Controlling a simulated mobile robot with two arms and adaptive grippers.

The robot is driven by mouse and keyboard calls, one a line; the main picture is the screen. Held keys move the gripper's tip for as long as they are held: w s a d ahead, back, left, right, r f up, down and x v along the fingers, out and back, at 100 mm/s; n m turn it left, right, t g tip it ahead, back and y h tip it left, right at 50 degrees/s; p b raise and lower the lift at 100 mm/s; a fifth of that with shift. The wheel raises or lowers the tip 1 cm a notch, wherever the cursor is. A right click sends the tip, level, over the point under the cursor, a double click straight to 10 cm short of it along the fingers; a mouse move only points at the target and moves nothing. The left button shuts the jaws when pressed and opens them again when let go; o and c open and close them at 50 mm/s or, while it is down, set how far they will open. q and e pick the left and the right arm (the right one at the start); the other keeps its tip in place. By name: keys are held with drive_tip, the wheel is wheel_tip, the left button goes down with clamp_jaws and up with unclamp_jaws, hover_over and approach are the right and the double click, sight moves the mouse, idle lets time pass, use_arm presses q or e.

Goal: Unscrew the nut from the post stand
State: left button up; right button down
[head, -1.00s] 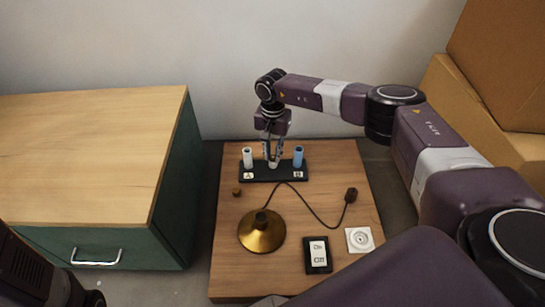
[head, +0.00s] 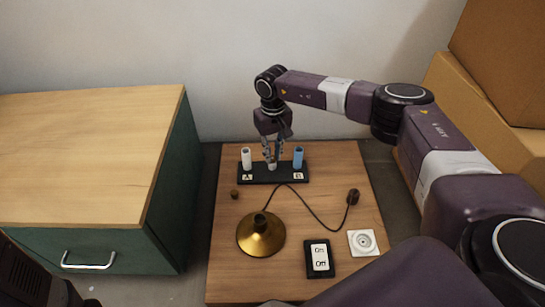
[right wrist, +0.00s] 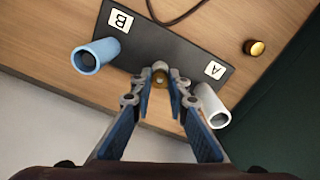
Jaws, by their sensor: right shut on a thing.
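The post stand (head: 290,168) is a black bar at the back of the wooden board. A white tube (head: 247,158) stands at its A end and a blue tube (head: 298,157) at its B end. My right gripper (head: 272,161) points down between them, over the middle post. In the right wrist view its fingertips (right wrist: 162,83) are shut on the small brass-and-grey nut (right wrist: 160,74) at the middle of the stand. The fingers hide part of the nut and post. My left gripper is not in view; only part of my left arm shows at lower left.
A brass lamp base (head: 261,236) with a black cord and plug (head: 353,196) lies in front. A small brass piece (head: 234,194), a switch (head: 319,258) and a white socket (head: 363,242) are on the board (head: 225,270). A green cabinet (head: 110,245) is left, cardboard boxes (head: 470,100) right.

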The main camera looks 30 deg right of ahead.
drive_tip(key=shift+n, duration=0.7)
drive_tip(key=c, duration=1.8)
unclamp_jaws()
